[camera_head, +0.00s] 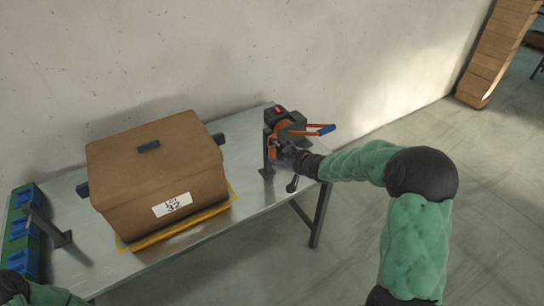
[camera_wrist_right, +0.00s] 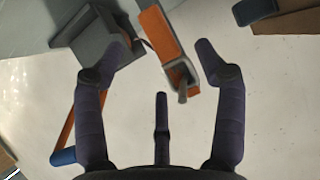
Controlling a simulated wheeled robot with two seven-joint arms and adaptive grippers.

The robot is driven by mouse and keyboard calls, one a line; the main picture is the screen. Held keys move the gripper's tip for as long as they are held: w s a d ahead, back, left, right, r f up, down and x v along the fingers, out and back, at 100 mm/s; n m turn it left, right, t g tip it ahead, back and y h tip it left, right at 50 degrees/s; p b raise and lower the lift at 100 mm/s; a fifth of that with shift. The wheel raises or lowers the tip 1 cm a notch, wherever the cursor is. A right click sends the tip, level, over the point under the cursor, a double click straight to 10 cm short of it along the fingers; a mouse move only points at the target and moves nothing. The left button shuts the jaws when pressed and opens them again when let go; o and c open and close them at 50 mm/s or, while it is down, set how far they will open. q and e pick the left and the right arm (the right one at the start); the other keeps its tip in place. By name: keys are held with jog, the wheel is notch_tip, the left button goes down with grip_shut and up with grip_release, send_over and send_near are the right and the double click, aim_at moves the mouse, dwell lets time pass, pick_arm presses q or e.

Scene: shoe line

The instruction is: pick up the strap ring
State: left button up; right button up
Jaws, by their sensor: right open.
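An orange strap (camera_wrist_right: 158,32) with a grey metal ring-like end (camera_wrist_right: 181,74) hangs in the right wrist view; I take this end to be the strap ring. In the head view the orange strap (camera_head: 276,138) shows small at the dark device on the table's right end, and the ring is too small to make out. My right gripper (camera_wrist_right: 160,48) is open and empty. Its two side fingers stand on either side of the strap, apart from it. In the head view it (camera_head: 294,172) is just below the device. My left gripper is outside the views.
The dark device (camera_head: 287,124) has an orange handle with a blue tip (camera_head: 326,130). A closed brown box (camera_head: 155,165) stands left of it on the grey table (camera_head: 238,128). Blue bins (camera_head: 22,232) are at the far left. A wall is behind.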

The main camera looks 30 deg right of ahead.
aim_at(275, 152)
jog(key=shift+w+d, duration=0.25)
jog(key=shift+w, duration=0.25)
jog(key=b+x, duration=0.2)
jog(key=x, duration=0.3)
jog(key=shift+w+f+b, duration=0.1)
jog(key=shift+f+b, duration=0.15)
jog(key=shift+b, duration=0.1)
jog(key=shift+w+f, duration=0.15)
jog(key=shift+w, duration=0.4)
jog(key=shift+c, duration=0.3)
jog(key=shift+a, duration=0.1)
jog(key=c, duration=1.2)
